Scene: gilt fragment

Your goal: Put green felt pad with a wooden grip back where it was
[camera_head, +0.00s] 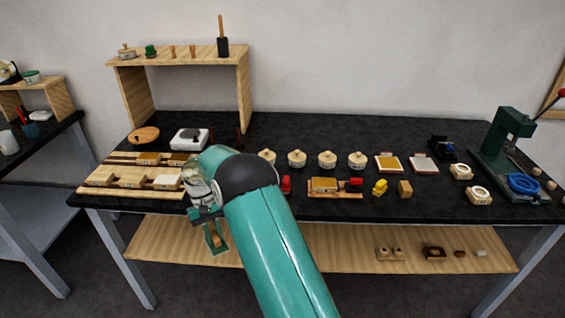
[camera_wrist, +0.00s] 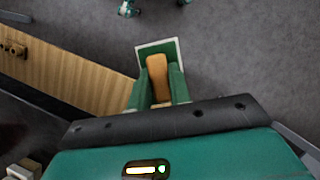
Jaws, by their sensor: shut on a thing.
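The green felt pad (camera_wrist: 172,50) shows in the wrist view as a green rectangle with a pale edge. Its orange-brown wooden grip (camera_wrist: 158,76) stands between the two green fingers of my gripper (camera_wrist: 160,84), which is shut on it. In the head view my gripper (camera_head: 214,234) hangs in front of the black table's near edge, with a bit of the wooden grip (camera_head: 216,240) between its fingers. The pad itself is hard to make out there. The wrist view shows grey floor and the wooden lower shelf around the pad.
The black table (camera_head: 330,207) carries wooden trays (camera_head: 95,192), lidded pots (camera_head: 327,159), a small red-ended block stand (camera_head: 336,188) and a green press (camera_head: 505,135). A raised wooden shelf (camera_head: 185,58) stands at the back left. The lower shelf (camera_head: 320,240) is partly bare.

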